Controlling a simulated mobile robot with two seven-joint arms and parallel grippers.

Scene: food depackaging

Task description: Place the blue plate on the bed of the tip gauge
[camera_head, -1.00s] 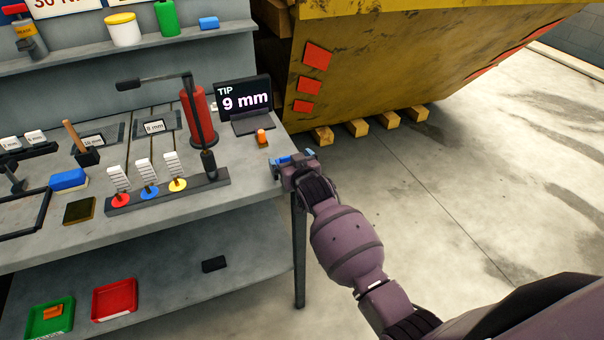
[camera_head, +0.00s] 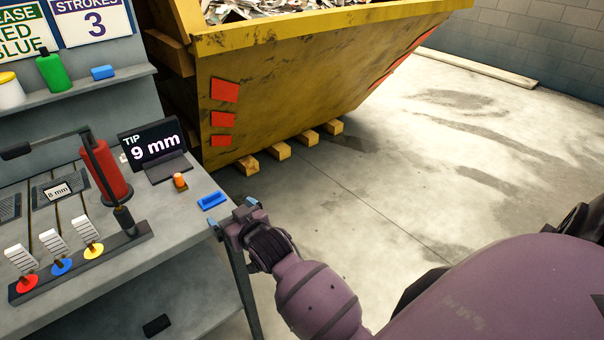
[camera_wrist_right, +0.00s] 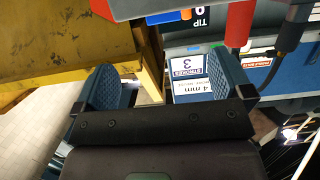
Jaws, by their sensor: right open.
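A small blue plate (camera_head: 212,200) lies flat on the grey bench near its right edge. The tip gauge (camera_head: 155,145) has a dark screen reading "TIP 9 mm", and its grey bed (camera_head: 168,169) lies in front of the screen and looks bare. My right gripper (camera_head: 233,216) is at the bench's right edge, just right of and nearer than the plate. Its fingers are apart with nothing held; the right wrist view (camera_wrist_right: 168,92) also shows an empty gap. My left gripper is not in view.
An orange button (camera_head: 180,181) stands between the gauge and the plate. A red cylinder (camera_head: 107,172) on a stand is left of the gauge. A yellow skip (camera_head: 290,75) stands behind the bench.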

